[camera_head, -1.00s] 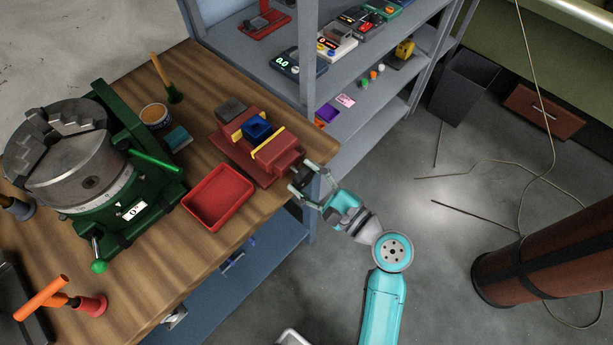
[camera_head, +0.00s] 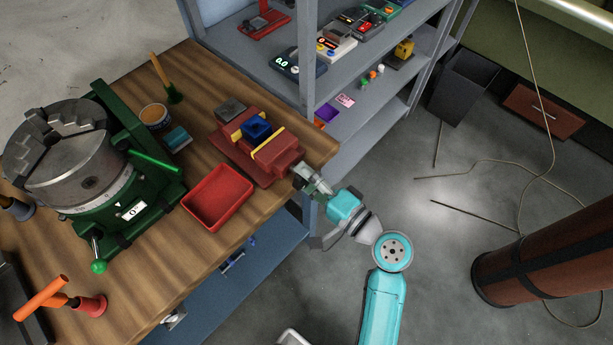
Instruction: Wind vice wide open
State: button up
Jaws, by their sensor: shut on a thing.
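The red vice (camera_head: 240,160) sits on the wooden bench near its right edge. Its jaws have yellow facings, and a blue block (camera_head: 257,128) stands between them. The screw end of the vice points toward the lower right, past the bench edge. My gripper (camera_head: 305,176) is at that end, shut on the vice's handle or screw end. The gripped part is mostly hidden by the fingers. My teal arm reaches up to it from the lower right.
A red tray (camera_head: 218,197) lies just left of my gripper. A green rotary table with a chuck (camera_head: 75,165) stands at the left. A tin (camera_head: 154,115) and a brush (camera_head: 163,82) are behind. A grey shelf (camera_head: 312,70) rises close behind the vice.

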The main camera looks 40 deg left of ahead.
jog(key=n, duration=0.4)
jog(key=shift+n, duration=0.3)
jog(key=n, duration=0.4)
jog(key=shift+n, duration=0.3)
jog(key=n, duration=0.4)
jog(key=shift+n, duration=2.2)
jog(key=o, duration=1.2)
jog(key=shift+c, duration=0.2)
